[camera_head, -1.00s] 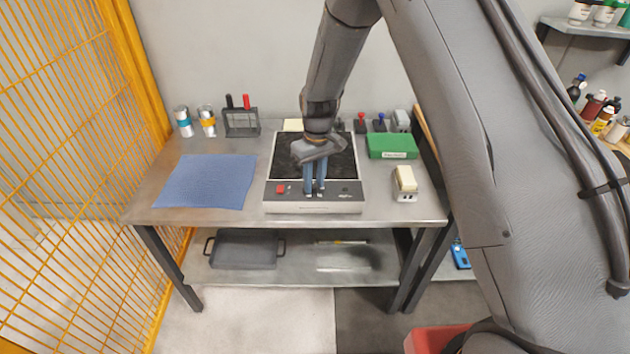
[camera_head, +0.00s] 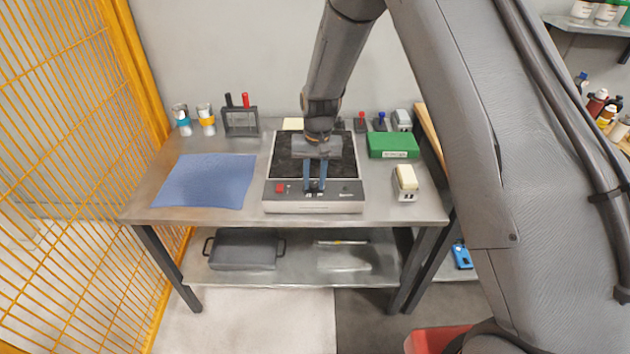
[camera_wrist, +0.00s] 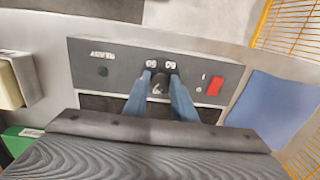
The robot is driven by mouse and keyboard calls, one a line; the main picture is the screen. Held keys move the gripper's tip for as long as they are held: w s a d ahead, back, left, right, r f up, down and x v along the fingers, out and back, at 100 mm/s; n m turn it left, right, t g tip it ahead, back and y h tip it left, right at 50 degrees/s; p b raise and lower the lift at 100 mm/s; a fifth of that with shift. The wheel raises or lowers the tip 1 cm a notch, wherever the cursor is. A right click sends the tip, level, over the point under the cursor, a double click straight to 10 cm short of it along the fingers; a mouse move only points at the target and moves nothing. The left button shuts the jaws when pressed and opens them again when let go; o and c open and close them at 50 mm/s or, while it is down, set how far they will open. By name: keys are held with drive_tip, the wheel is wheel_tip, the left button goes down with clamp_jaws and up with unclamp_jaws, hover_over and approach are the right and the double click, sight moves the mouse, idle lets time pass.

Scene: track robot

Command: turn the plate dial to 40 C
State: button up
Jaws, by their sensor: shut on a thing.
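The hot plate (camera_head: 313,207) stands on the steel bench, with a black top and a dark front panel. A red switch (camera_head: 280,188) sits at the panel's left; in the wrist view the red switch (camera_wrist: 214,86) is at the right. My gripper (camera_head: 314,189) reaches down to the middle of the panel, its two blue fingers one on each side of the dial. In the wrist view my gripper (camera_wrist: 160,80) is shut on the dark dial (camera_wrist: 159,87). The dial's pointer cannot be made out.
A blue mat (camera_head: 206,181) lies left of the plate. A green box (camera_head: 393,145) and a small device with a cream top (camera_head: 405,180) stand to the right. A yellow mesh fence (camera_head: 70,180) is at the left.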

sight(316, 185)
drive_tip(key=m, duration=0.3)
drive_tip(key=shift+m, duration=2.1)
drive_tip(key=o, duration=1)
drive_tip(key=shift+o, duration=0.2)
drive_tip(key=shift+r, duration=0.15)
drive_tip(key=shift+s+d+r+b, duration=0.1)
drive_tip(key=shift+r+b, duration=0.5)
drive_tip(key=shift+r, duration=1.3)
drive_tip(key=shift+s+r+b, duration=0.1)
drive_tip(key=shift+r+b, duration=0.5)
drive_tip(key=shift+r, duration=1.3)
drive_tip(key=shift+d, duration=0.1)
